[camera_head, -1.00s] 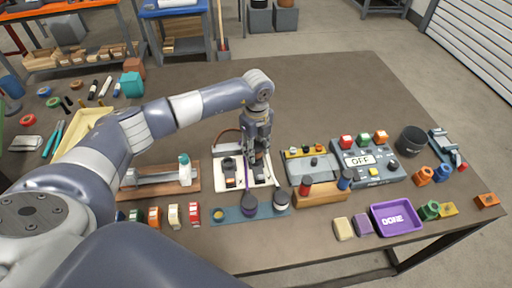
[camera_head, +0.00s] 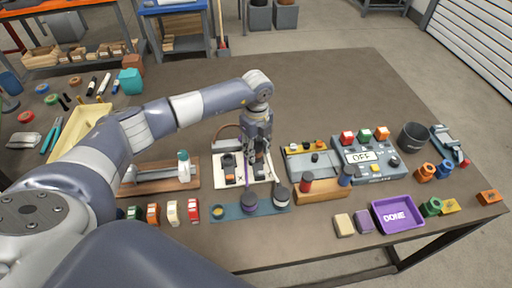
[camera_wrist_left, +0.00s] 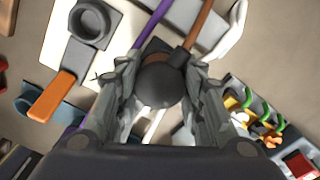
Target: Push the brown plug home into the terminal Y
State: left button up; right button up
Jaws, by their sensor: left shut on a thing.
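The brown plug (camera_wrist_left: 162,85), a dark rounded body with a brown band, is between the fingers of my left gripper (camera_wrist_left: 162,102) in the left wrist view. A brown cable (camera_wrist_left: 199,27) runs from it to the upper right. In the head view, my left gripper (camera_head: 257,168) is low over the right part of the white terminal board (camera_head: 221,181) and hides the plug. A dark block (camera_wrist_left: 154,46) shows partly behind the plug; I cannot tell whether it is terminal Y or how deep the plug sits. The board's other unit has a round socket (camera_wrist_left: 91,22) and an orange lever (camera_wrist_left: 52,96).
A purple cable (camera_wrist_left: 150,24) passes close to the plug. A blue-grey strip with dark knobs (camera_head: 249,203) lies in front of the board. A grey tray (camera_head: 309,165) and a control box reading OFF (camera_head: 367,160) stand to the right; a clamp on wood (camera_head: 160,177) stands left.

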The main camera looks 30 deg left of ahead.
pick_arm(q)
jog(key=o, duration=1.3)
jog(key=shift+c, duration=0.2)
notch_tip(320, 180, up, 12)
jog(key=shift+d+f, duration=0.1)
